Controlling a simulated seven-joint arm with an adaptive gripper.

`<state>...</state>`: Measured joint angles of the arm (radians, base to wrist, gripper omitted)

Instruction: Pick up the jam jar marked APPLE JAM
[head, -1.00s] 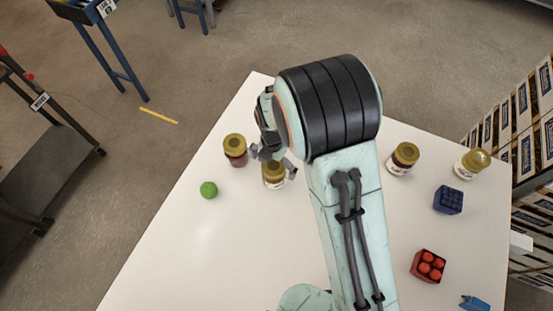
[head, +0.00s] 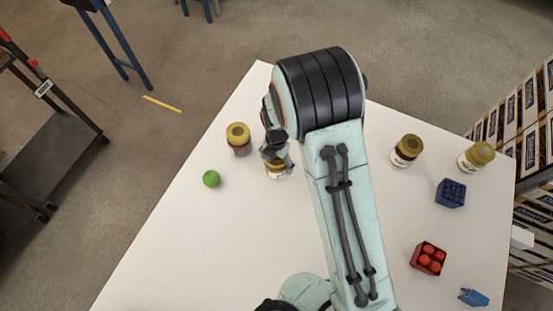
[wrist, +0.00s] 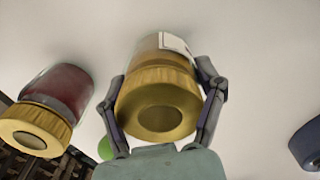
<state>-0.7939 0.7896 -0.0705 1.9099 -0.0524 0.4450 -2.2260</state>
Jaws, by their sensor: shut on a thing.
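A jar with a gold lid and amber contents (wrist: 157,100) stands between the two fingers of my gripper (wrist: 161,82) in the wrist view. The fingers are shut on it at both sides. Its white label is mostly turned away and I cannot read it. In the head view my gripper (head: 277,154) covers the lid, and only the lower part of this jar (head: 277,173) shows, at the white table's surface. I cannot tell whether it is lifted. A jar with dark red contents (head: 238,141) stands to its left, apart from it; it also shows in the wrist view (wrist: 62,92).
A green ball (head: 211,179) lies left of the held jar on the white table (head: 190,245). Two more gold-lidded jars (head: 406,151) (head: 476,157) stand at the right. A blue block (head: 450,193), a red box with round red things (head: 428,258) and a small blue item (head: 473,297) lie nearby.

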